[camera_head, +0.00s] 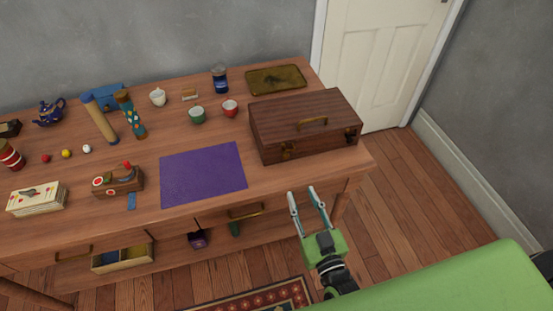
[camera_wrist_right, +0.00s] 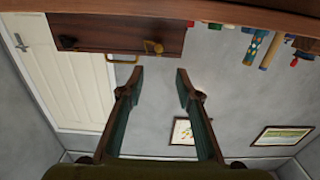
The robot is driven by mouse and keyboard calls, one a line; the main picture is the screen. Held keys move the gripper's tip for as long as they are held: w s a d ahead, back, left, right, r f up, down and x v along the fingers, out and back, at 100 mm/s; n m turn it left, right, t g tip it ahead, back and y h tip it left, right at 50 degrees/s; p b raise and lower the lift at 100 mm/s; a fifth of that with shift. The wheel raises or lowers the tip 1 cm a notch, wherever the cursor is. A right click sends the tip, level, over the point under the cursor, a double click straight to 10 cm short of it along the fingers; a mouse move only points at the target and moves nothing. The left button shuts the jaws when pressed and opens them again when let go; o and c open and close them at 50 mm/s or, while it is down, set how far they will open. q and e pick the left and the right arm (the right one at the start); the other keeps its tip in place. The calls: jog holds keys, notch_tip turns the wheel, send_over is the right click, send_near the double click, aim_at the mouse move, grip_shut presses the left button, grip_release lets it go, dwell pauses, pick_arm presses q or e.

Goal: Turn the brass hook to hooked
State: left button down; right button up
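The dark wooden case (camera_head: 304,124) stands closed at the right end of the table, with a handle (camera_head: 312,121) on its lid. Brass fittings sit on its front at the left (camera_head: 288,154) and right (camera_head: 352,134); I cannot tell which is the hook or how it is turned. In the right wrist view, which is upside down, the case (camera_wrist_right: 120,36) shows a bright brass fitting (camera_wrist_right: 153,47) and a darker one (camera_wrist_right: 67,42). My right gripper (camera_head: 301,190) is open and empty, in front of the table and apart from the case. My left gripper is out of view.
A purple mat (camera_head: 203,174) lies left of the case. Red (camera_head: 230,108) and green (camera_head: 197,116) cups and a dark tray (camera_head: 276,79) are behind or beside it. Clear floor lies right of the table.

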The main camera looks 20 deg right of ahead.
aim_at(286, 158)
jog(key=w+p, duration=0.1)
jog(key=w, duration=1.2)
jog(key=shift+w+a+f, duration=0.1)
jog(key=shift+a, duration=0.05)
grip_shut()
